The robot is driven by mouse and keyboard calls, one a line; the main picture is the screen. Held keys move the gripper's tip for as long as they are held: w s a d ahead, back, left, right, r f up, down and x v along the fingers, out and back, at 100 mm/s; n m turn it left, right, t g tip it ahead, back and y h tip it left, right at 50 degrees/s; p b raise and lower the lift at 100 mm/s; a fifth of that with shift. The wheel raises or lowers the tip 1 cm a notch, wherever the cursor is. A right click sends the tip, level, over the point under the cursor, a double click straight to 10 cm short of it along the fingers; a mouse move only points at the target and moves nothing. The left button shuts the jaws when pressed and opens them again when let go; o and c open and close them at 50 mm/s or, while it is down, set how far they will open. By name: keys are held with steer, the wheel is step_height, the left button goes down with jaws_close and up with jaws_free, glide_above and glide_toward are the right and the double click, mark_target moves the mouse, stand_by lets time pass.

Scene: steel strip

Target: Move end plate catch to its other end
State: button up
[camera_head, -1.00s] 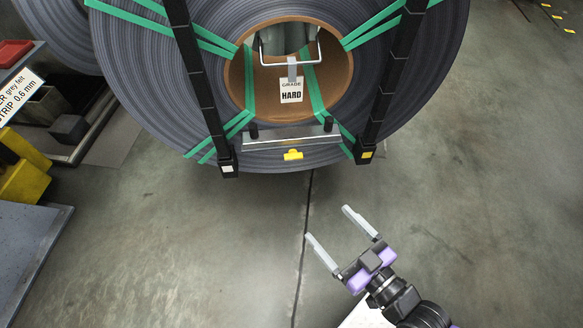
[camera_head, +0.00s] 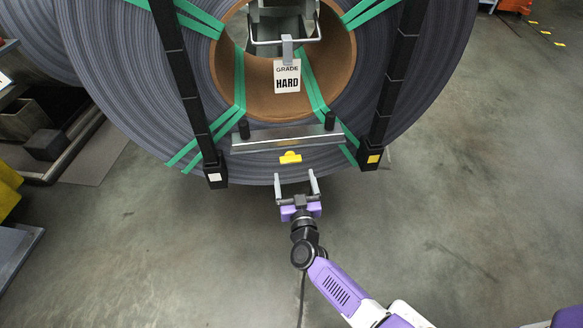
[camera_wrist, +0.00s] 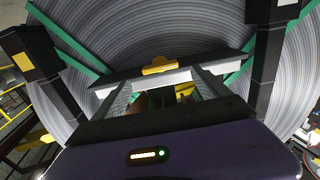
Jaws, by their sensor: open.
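The end plate is a long metal bar (camera_head: 258,146) across the coil face, below the core, with a black peg near each end. A small yellow catch (camera_head: 290,158) sits at its lower edge, around mid-length; the wrist view also shows this catch (camera_wrist: 159,65). My gripper (camera_head: 295,176) is open and empty, just below the catch, with its fingers pointing toward the plate. In the wrist view my fingers (camera_wrist: 162,80) stand apart on either side of the catch. I cannot tell whether they touch the plate.
Two black upright straps with blocks at their ends, one white-marked (camera_head: 215,177) and one yellow-marked (camera_head: 372,160), flank the plate. A GRADE HARD tag (camera_head: 287,77) hangs in the coil core (camera_head: 344,65). Green bands (camera_head: 183,153) cross the coil. The floor in front is clear.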

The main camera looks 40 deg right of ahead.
mark_target(291, 162)
steer(key=shift+b+x, duration=1.4)
steer(key=shift+x, duration=1.8)
steer(key=c, duration=1.4)
